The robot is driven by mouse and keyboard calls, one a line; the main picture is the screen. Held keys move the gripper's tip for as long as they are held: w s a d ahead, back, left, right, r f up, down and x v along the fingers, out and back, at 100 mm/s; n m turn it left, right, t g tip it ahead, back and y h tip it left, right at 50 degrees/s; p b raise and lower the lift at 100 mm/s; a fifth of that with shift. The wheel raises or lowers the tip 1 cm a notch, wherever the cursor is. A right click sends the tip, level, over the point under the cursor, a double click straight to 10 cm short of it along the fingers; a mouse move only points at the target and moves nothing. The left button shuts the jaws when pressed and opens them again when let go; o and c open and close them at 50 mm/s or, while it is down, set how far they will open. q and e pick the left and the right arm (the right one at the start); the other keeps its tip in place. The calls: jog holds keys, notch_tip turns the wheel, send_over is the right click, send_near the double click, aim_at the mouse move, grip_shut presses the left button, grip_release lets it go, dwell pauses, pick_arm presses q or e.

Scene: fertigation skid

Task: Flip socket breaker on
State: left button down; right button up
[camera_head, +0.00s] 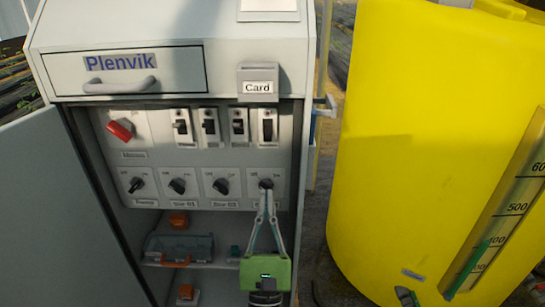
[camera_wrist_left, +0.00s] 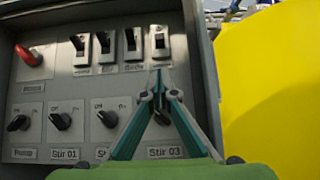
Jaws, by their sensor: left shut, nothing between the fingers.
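A row of breakers sits in the upper part of the open cabinet's panel, the rightmost one (camera_head: 268,126) standing above the Stir 03 knob (camera_head: 266,184). The breaker labels are too small to read, so I cannot tell which is the socket breaker. In the left wrist view the rightmost breaker (camera_wrist_left: 160,42) is just beyond my fingertips. My left gripper (camera_head: 268,192) is shut and empty, pointing up in front of the Stir 03 knob and partly covering it; its fingertips (camera_wrist_left: 160,76) lie below that breaker in the picture. Contact cannot be told. My right gripper is not in view.
A red main switch (camera_head: 120,129) is at the panel's left. Several black knobs line the lower row. A drawer (camera_head: 130,72) and a card holder (camera_head: 258,82) are above. The open door (camera_head: 50,210) stands left, a yellow tank (camera_head: 420,130) right. A toolbox (camera_head: 180,248) rests on the shelf below.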

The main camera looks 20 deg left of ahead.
pick_arm(q)
jog(key=shift+s+r, duration=0.1)
jog(key=shift+r, duration=0.05)
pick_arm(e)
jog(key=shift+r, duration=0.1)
pick_arm(q)
jog(key=p, duration=0.2)
send_near(268, 126)
jog(key=w, duration=0.1)
jog(key=w+a+r, duration=0.1)
jog(key=w, duration=0.2)
jog(key=shift+a+r, duration=0.25)
jog(key=shift+r, duration=0.1)
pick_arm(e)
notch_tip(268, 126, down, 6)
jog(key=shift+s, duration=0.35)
